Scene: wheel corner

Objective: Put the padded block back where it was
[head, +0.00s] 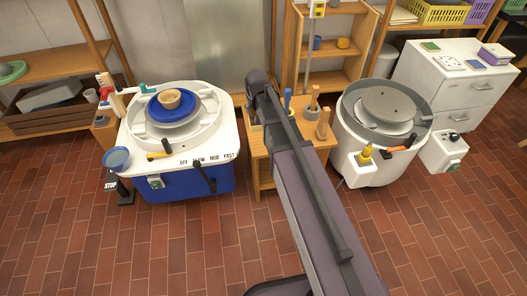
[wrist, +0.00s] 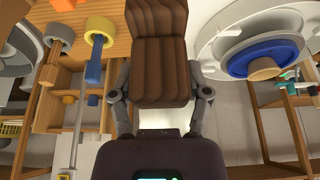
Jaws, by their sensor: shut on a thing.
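The padded block (wrist: 157,45) is brown with ridged sides and fills the upper middle of the wrist view. My gripper (wrist: 160,92) has one grey finger on each side of it and is shut on it. The block's far end runs out of the wrist view at the top. In the head view my arm hides the gripper and the block. The arm's far end is over the wooden stand between the two pottery wheels.
The left wheel (head: 223,150) carries a blue bat (head: 190,112) and a small bowl (head: 171,98). The right wheel (head: 349,148) has a bare grey head (head: 387,102). The wooden stand (head: 260,173) holds upright tools. Brick floor (head: 210,255) in front is clear.

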